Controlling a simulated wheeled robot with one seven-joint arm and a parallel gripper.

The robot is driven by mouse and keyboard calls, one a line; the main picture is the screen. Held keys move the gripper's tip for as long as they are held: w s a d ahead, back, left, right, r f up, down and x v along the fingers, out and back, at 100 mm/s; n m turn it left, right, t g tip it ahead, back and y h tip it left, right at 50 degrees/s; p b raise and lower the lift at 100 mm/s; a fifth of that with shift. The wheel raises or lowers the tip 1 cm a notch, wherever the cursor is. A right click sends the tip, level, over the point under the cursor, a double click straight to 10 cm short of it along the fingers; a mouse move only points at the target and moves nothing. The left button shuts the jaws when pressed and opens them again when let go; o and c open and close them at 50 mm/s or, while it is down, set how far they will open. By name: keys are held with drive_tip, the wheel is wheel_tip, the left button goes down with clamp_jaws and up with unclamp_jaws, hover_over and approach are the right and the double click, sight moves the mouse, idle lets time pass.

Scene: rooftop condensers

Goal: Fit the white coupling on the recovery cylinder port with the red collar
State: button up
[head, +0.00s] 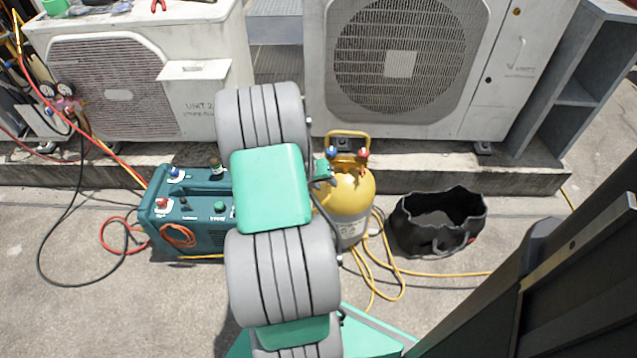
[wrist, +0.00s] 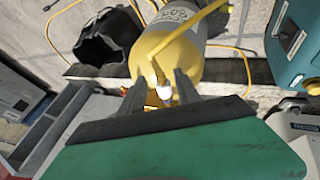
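The yellow recovery cylinder (head: 350,192) stands upright on the roof, partly behind my arm. On its top are a blue-topped valve (head: 332,152) and a red one (head: 363,156), below the yellow handle. In the wrist view the cylinder (wrist: 165,50) shows upside down. My gripper (wrist: 161,84) is over its top, with the white coupling (wrist: 163,91) between its two dark fingers. A yellow hose (wrist: 193,28) runs to the coupling across the cylinder. The finger contact is small and hard to see. The red collar is not clear in the wrist view.
A black bag (head: 438,222) stands right of the cylinder, with yellow hose (head: 440,273) on the ground. A teal recovery machine (head: 190,215) stands at left. Two condenser units (head: 400,65) sit on a concrete curb (head: 425,165) behind. Open ground lies at front left.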

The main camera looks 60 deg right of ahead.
drive_tip(key=shift+x, duration=0.95)
clamp_jaws()
idle(1.6)
